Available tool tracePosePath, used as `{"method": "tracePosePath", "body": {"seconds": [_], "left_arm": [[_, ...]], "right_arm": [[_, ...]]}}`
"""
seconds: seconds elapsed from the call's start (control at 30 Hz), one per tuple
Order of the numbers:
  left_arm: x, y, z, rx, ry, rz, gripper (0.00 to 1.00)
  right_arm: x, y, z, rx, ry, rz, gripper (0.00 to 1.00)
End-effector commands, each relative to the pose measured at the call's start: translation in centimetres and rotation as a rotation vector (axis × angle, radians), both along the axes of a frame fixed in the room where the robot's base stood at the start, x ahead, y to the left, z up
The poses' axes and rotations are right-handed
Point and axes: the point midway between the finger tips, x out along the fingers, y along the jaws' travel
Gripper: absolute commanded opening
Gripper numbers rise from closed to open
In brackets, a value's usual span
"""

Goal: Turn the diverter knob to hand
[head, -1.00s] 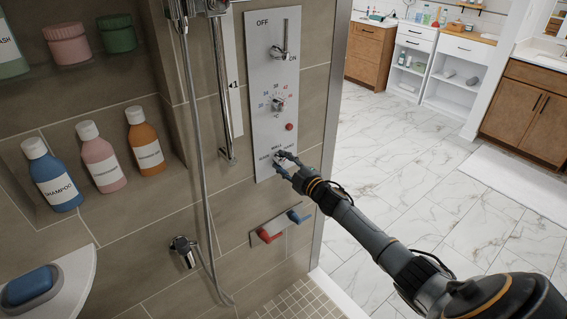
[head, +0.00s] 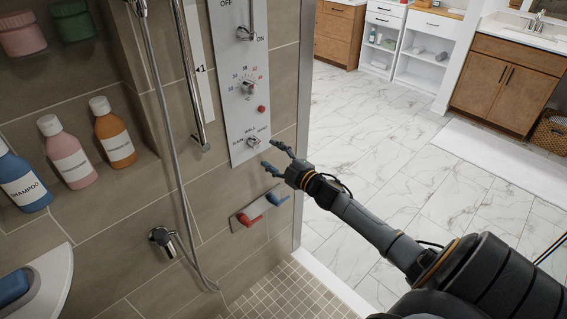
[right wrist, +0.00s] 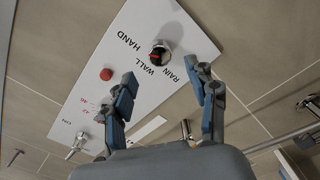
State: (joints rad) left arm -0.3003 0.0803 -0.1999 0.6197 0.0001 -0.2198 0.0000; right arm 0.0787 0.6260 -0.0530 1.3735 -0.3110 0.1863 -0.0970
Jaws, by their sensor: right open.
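The diverter knob (head: 253,142) is a small round chrome knob low on the grey shower panel (head: 234,115), with labels around it. In the right wrist view the knob (right wrist: 160,50) has a red mark on the side facing the WALL label, between HAND and RAIN. My right gripper (head: 268,157) is open and empty, a little to the right of and below the knob, apart from it. In the right wrist view its blue-padded fingers (right wrist: 160,76) are spread, with the knob beyond and between them. My left gripper is not in view.
A temperature knob (head: 248,88), a red button (head: 261,109) and an on/off lever (head: 246,32) sit higher on the panel. A small plate with red and blue levers (head: 261,208) is below. The hose (head: 170,140) hangs at left. Bottles (head: 68,152) fill a niche.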

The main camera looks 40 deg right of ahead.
Motion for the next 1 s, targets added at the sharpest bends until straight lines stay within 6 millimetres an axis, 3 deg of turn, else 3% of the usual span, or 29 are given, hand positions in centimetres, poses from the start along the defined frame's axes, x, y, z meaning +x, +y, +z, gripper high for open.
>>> {"method": "tracePosePath", "body": {"seconds": [0.1, 0.33, 1.0], "left_arm": [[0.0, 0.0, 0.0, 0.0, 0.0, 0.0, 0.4], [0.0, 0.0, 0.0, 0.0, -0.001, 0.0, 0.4], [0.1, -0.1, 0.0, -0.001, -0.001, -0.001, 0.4]], "right_arm": [[-2.3, -0.1, -0.1, 0.0, 0.002, 0.001, 0.58], [-4.7, -0.4, 0.0, 0.001, 0.001, 0.001, 0.58], [-5.1, -0.4, -0.1, 0.002, 0.002, 0.0, 0.58]]}}
